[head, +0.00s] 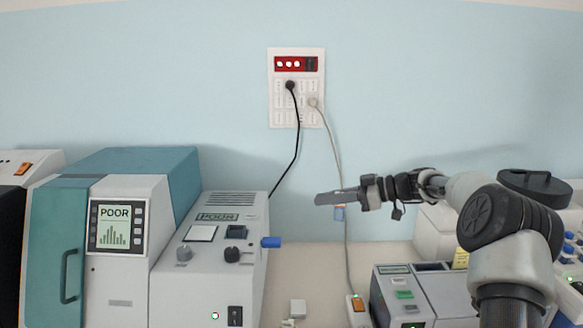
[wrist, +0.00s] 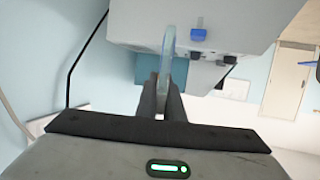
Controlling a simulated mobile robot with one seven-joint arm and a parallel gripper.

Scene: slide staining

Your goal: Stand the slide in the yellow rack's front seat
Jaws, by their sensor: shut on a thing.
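My gripper (head: 330,198) reaches left from the arm, in the air in front of the wall in the head view. In the wrist view my gripper (wrist: 168,84) is shut on the slide (wrist: 167,50), a thin, pale blue glassy strip. The slide is seen nearly edge-on and sticks out past the fingertips. In the head view a small blue and tan piece shows just below the fingers; I cannot tell whether it is part of the slide.
A grey machine (head: 200,270) with a blue knob (head: 271,242) stands left of my gripper. A teal and white machine (head: 115,215) is farther left. A grey device (head: 420,290) stands at lower right, with a small yellow patch (head: 462,257) behind it. Cables hang from a wall panel (head: 297,90).

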